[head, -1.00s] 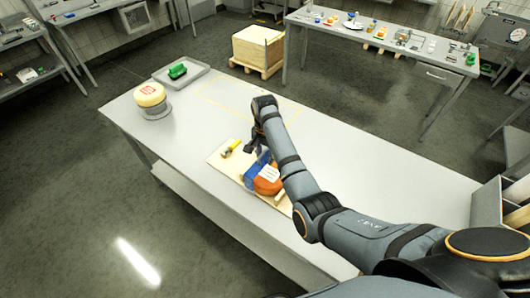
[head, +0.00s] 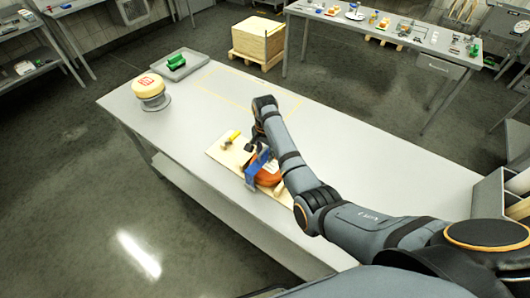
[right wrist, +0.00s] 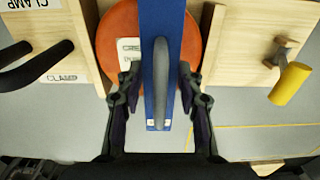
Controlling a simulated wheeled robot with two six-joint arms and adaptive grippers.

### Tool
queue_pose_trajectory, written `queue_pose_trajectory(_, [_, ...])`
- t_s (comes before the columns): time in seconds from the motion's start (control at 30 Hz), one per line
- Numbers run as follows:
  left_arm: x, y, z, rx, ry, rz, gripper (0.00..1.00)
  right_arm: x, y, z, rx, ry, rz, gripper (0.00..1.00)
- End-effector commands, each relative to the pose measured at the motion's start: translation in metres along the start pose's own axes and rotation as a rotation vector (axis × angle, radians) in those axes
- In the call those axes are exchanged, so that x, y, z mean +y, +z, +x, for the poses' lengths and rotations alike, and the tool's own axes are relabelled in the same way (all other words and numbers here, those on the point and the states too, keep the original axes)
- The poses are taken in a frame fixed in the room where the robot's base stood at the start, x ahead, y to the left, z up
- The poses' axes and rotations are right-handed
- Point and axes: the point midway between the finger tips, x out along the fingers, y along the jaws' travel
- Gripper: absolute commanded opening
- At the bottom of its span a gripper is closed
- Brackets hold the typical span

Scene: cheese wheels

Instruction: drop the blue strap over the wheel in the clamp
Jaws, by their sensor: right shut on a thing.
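The orange wheel (head: 270,177) with a white label (right wrist: 128,52) sits between the wooden clamp blocks (right wrist: 232,55) on a wooden board (head: 217,152). The blue strap (head: 252,172) has a dark grey handle (right wrist: 161,75). In the right wrist view the strap (right wrist: 150,20) runs across the middle of the wheel. My right gripper (right wrist: 160,82) is shut on the strap at its handle, above the wheel. In the head view my right arm partly hides the wheel and clamp. I cannot tell whether the strap touches the wheel. My left gripper is out of view.
A yellow-handled clamp lever (head: 231,137) is at the board's far end. A pale cheese wheel (head: 148,86) on a round grey stand and a tray (head: 188,68) with a green item are at the table's far left. The yellow-outlined tabletop area (head: 250,87) is clear.

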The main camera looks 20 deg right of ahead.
Motion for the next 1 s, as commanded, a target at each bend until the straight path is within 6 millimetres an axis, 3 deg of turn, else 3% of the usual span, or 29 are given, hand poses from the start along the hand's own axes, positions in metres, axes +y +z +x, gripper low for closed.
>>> queue_pose_trajectory(0.6, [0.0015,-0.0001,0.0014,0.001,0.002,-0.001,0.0,0.0001,-0.0001,0.0068,0.0,0.001,0.0,0.05])
queue_pose_trajectory(0.63, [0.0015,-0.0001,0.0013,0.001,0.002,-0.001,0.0,0.0,-0.0001,0.0066,0.0,0.0,0.0,0.39])
queue_pose_trajectory(0.8, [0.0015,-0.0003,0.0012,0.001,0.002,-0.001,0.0,0.0,-0.0001,0.0065,0.0,0.0,0.0,0.62])
queue_pose_trajectory(1.0, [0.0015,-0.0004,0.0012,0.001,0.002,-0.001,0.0,0.0,-0.0001,0.0065,0.0,0.0,0.0,0.63])
